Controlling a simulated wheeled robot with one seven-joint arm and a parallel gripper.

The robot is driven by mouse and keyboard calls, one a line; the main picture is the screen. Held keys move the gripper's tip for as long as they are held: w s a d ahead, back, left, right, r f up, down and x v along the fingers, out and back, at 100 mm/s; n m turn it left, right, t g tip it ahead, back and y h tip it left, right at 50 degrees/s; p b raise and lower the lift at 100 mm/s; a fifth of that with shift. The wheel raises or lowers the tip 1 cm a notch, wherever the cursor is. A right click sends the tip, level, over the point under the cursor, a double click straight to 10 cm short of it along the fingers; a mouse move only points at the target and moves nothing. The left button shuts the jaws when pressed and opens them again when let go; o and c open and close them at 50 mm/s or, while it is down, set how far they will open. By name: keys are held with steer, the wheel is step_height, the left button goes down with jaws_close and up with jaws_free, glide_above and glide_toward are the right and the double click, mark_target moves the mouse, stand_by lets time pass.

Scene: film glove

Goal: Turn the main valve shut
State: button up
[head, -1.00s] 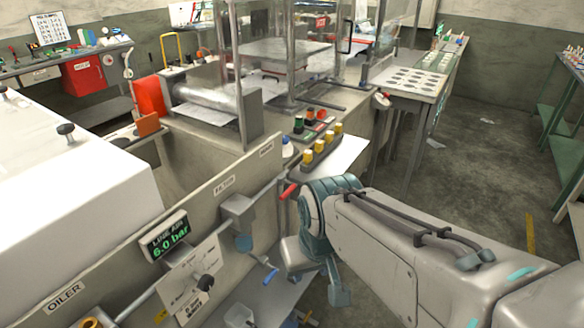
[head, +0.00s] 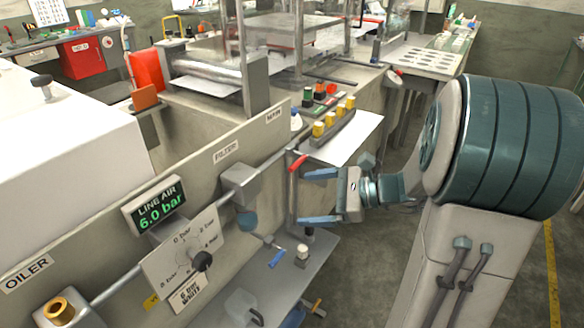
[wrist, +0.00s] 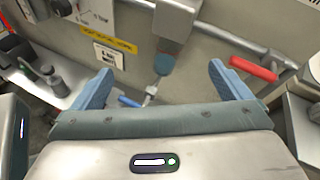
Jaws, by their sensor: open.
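The main valve's red lever (head: 299,162) sits on the pipe below the MAIN label (head: 273,115), at the panel's right end. It slants up to the right in the head view and shows at the upper right in the wrist view (wrist: 253,69). My gripper (head: 306,197) is open and empty, its blue fingers pointing left toward the panel. The upper finger is just below and right of the red lever, with no visible contact. In the wrist view, the lever lies beyond and above the right finger. The line air display (head: 157,207) reads 6.0 bar.
The filter (head: 240,185) with its bowl and a blue handle (head: 278,258) hang left of my gripper. A regulator knob (head: 201,261) is farther left. A shelf with small items lies below. Yellow buttons (head: 333,117) sit on a strip above the lever.

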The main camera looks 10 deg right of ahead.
mark_target(300, 164)
steer(key=w+d+f+m+t+b, duration=0.2)
steer(key=w+d+m+t, duration=0.45)
steer(key=d, duration=0.25)
steer(key=x, duration=1.3)
steer(key=shift+d, duration=0.1)
steer(key=c, duration=1.3)
steer(key=shift+m, duration=0.25)
